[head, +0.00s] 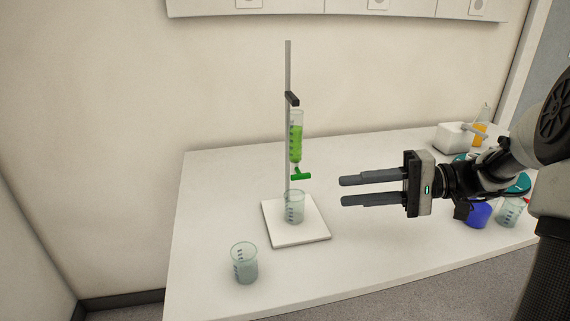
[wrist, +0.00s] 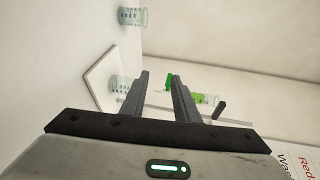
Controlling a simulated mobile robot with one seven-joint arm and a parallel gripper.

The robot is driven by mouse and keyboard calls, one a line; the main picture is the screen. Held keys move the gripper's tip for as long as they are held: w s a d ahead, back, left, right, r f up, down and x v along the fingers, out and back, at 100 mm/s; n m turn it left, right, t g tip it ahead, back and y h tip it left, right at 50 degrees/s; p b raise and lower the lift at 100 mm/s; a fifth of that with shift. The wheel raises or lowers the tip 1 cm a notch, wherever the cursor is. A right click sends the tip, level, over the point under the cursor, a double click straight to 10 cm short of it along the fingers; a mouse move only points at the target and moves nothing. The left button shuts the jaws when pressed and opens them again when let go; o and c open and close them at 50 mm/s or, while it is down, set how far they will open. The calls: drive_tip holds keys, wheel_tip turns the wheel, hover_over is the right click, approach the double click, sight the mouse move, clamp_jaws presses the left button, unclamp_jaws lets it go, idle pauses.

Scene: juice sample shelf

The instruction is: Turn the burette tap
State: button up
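The burette (head: 297,141) holds green liquid and hangs upright from a clamp (head: 291,99) on a metal stand rod. Its green tap (head: 301,177) is at the lower end, with the handle roughly level. A beaker (head: 294,207) stands on the white stand base (head: 283,237) below the tap. My gripper (head: 342,191) is open and empty, to the right of the tap and apart from it, its fingers pointing left. In the wrist view the tap (wrist: 170,82) shows beyond and between the open fingertips (wrist: 160,75), and the burette (wrist: 203,98) is partly behind the right finger.
Another beaker (head: 244,263) stands at the front left of the white table (head: 370,260). A blue container (head: 477,215), a beaker (head: 509,212), a white device (head: 453,138) and a flask with orange liquid (head: 480,132) are at the right, near my arm. The table's middle is clear.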

sight(293, 177)
drive_tip(key=w+a, duration=0.1)
drive_tip(key=a, duration=0.4)
drive_tip(key=w+a+y+b, duration=0.1)
drive_tip(key=a, duration=0.4)
drive_tip(key=w+a+t+y, duration=0.1)
drive_tip(key=w+a, duration=0.1)
drive_tip(key=a, duration=0.3)
drive_tip(key=shift+r+b, duration=0.25)
drive_tip(key=shift+b, duration=0.15)
drive_tip(key=shift+c, duration=0.4)
clamp_jaws()
